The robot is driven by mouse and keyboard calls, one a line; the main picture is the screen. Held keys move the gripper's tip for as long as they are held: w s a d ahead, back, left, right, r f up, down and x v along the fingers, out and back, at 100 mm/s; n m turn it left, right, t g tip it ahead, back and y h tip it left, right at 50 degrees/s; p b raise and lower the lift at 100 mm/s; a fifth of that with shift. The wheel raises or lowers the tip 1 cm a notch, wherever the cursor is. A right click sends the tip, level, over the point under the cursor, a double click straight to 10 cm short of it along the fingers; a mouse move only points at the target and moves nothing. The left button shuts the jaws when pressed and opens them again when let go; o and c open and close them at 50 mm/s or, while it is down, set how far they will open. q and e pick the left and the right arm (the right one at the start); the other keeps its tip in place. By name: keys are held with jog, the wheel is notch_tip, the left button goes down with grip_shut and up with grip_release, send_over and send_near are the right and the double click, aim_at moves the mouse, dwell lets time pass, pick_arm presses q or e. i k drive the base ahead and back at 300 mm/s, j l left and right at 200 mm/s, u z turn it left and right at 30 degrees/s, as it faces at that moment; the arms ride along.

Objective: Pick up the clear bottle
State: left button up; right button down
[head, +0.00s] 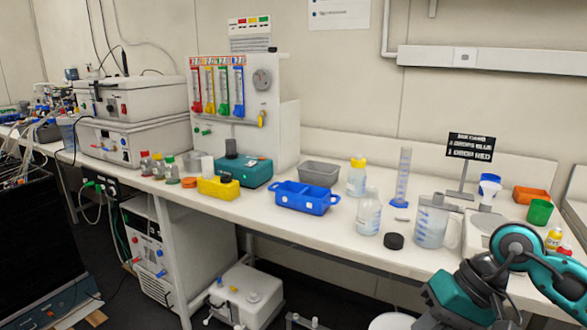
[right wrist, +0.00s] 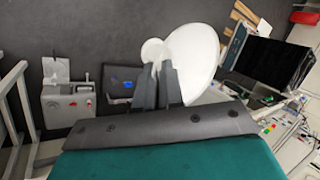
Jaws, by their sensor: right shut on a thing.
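A clear bottle (head: 368,214) without a cap stands upright on the bench, right of the blue tray. A black cap (head: 394,241) lies beside it. Another clear bottle (head: 356,180) with a yellow cap stands behind it. My right arm shows at the lower right in the head view, but its gripper is out of that view. In the right wrist view my right gripper (right wrist: 158,66) has its dark fingers close together, over the floor and away from the bottles. A small white round thing (right wrist: 152,49) is at its fingertips; what it is I cannot tell. My left gripper is not in view.
A measuring cylinder (head: 403,178), a clear jug (head: 434,224) and a sign (head: 470,148) stand right of the bottles. The blue tray (head: 303,198) and grey bin (head: 319,173) are left. A large white disc (right wrist: 193,62) shows in the right wrist view.

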aim_at(369, 208)
jog(key=i+j+z, duration=0.3)
jog(key=i+z, duration=0.15)
jog(key=i+j+z, duration=0.5)
jog(key=i, duration=0.3)
